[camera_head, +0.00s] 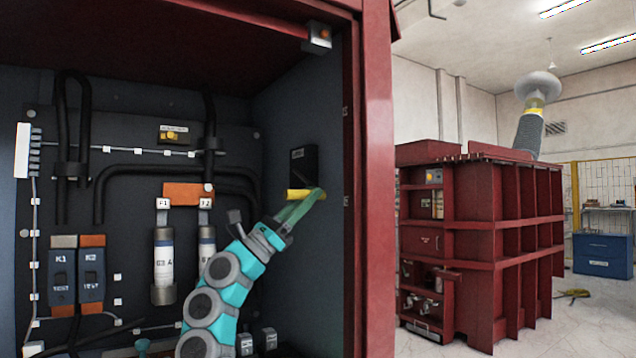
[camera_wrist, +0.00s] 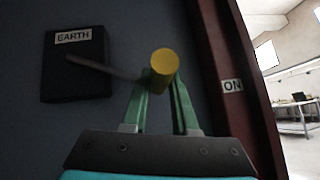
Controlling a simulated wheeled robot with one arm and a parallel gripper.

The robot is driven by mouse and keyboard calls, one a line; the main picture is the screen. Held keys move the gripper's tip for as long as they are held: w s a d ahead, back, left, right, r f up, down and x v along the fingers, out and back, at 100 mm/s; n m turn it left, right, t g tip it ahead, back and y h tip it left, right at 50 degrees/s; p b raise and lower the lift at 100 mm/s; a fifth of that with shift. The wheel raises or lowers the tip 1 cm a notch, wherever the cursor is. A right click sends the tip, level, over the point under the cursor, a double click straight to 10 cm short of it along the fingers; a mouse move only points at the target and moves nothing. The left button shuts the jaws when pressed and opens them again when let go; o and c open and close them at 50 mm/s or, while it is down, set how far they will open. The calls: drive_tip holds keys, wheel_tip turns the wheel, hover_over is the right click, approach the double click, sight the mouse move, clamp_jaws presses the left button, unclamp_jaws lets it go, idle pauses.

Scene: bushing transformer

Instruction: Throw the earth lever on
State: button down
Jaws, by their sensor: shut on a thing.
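The earth lever has a dark box (camera_wrist: 75,75) with an "EARTH" label, a thin grey rod (camera_wrist: 105,70) and a yellow handle (camera_wrist: 164,62). In the wrist view the rod runs right and slightly down from the box to the handle. In the head view the box (camera_head: 304,165) is on the cabinet's right inner wall, with the yellow handle (camera_head: 297,194) below it. My gripper (camera_wrist: 162,85) is shut on the yellow handle, with a green finger on each side; it also shows in the head view (camera_head: 304,204).
The red cabinet frame (camera_head: 374,200) stands close to the right of my gripper. Fuses (camera_head: 163,262), an orange block (camera_head: 188,194), black cables (camera_head: 140,172) and K1/K2 modules (camera_head: 63,275) are on the back panel. A red transformer (camera_head: 490,250) stands outside.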

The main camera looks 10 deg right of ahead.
drive_tip(key=shift+w+a+f, duration=0.2)
drive_tip(key=shift+w, duration=0.1)
drive_tip(key=c, duration=1)
unclamp_jaws()
drive_tip(key=shift+c, duration=0.2)
drive_tip(key=o, duration=0.4)
drive_tip(key=shift+c, duration=0.2)
drive_tip(key=shift+s+d, duration=0.1)
drive_tip(key=shift+f, duration=0.1)
drive_tip(key=s+a, duration=0.1)
drive_tip(key=a, duration=1.2)
drive_tip(key=shift+s+f, duration=0.15)
drive_tip(key=shift+f, duration=0.2)
